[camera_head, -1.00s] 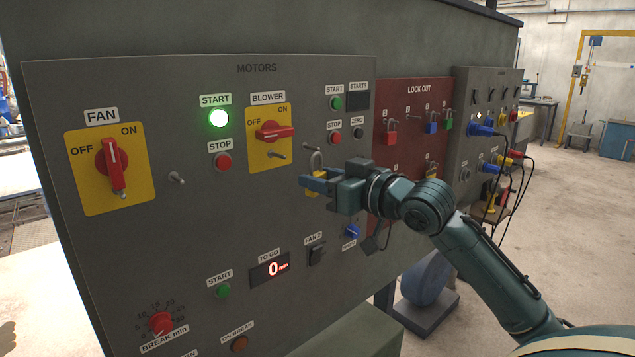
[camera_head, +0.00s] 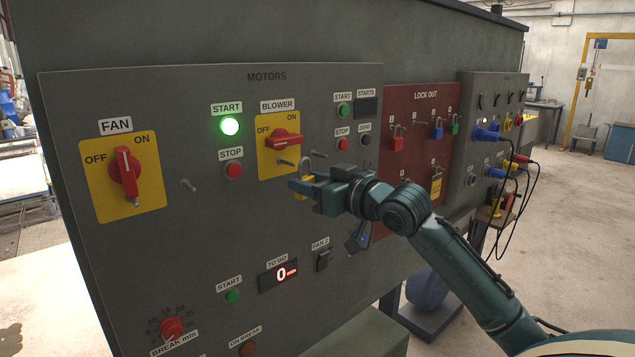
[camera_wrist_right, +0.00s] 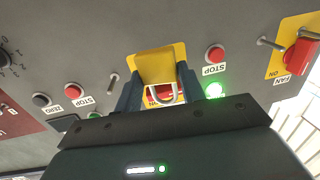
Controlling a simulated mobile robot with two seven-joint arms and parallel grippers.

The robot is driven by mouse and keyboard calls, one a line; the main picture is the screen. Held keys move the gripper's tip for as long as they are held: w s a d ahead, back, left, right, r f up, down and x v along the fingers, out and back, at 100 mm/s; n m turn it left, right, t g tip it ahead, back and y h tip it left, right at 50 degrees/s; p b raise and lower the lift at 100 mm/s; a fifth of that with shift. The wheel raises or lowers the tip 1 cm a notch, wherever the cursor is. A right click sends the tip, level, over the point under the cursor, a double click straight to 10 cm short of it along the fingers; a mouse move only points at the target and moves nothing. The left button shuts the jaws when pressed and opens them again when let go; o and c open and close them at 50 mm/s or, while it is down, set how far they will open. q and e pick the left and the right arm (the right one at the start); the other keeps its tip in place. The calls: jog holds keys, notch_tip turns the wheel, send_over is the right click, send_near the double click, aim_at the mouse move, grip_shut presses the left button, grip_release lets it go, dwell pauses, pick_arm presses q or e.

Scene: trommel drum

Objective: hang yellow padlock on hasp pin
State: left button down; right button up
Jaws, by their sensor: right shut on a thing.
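My right gripper (camera_head: 303,186) is shut on the yellow padlock (camera_head: 299,194) in front of the grey motors panel. In the right wrist view the padlock body (camera_wrist_right: 158,64) sits between the two fingers, with its metal shackle (camera_wrist_right: 166,96) over the red blower switch. In the head view the shackle (camera_head: 306,164) points up. A metal pin (camera_head: 286,163) sticks out under the blower switch (camera_head: 283,141), close left of the shackle; whether they touch I cannot tell. Another pin (camera_head: 318,154) is to the right, also in the wrist view (camera_wrist_right: 113,82). My left gripper is not in view.
The red lock-out board (camera_head: 404,104) holds several padlocks, including a red one (camera_head: 397,143) and another yellow one (camera_head: 436,185). A cabled socket panel is farther right.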

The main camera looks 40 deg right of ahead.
jog(key=x, duration=0.1)
jog(key=p+x, duration=0.1)
jog(key=x, duration=0.3)
jog(key=shift+w+d+f, duration=0.2)
jog(key=shift+d+f, duration=0.05)
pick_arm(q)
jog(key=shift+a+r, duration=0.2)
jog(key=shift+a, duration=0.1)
pick_arm(e)
jog(key=shift+w+f, duration=0.1)
dwell(0.5)
jog(key=o, duration=1.1)
jog(key=shift+o, duration=0.2)
jog(key=shift+f, duration=0.1)
